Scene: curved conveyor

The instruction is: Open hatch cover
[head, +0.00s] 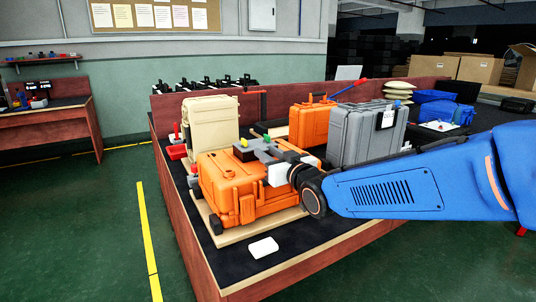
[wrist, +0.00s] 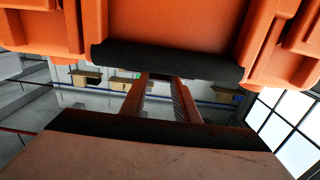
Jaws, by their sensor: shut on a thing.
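A large orange case (head: 230,192) with moulded ribs and latches lies on a pale board on the dark-topped bench. My gripper (head: 258,152) is at the top of this case, with its wrist just to the right. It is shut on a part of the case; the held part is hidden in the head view. In the wrist view the orange case (wrist: 185,25) fills the top, close to the camera, with a black bar (wrist: 165,62) across it between orange brackets. I cannot make out a separate hatch cover, or whether any lid is raised.
A beige case (head: 210,122) stands behind the orange one. A second orange case (head: 309,126) and a grey case (head: 367,135) stand farther back and right. A small white block (head: 263,247) lies near the bench's front edge. Green floor (head: 85,220) is clear at left.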

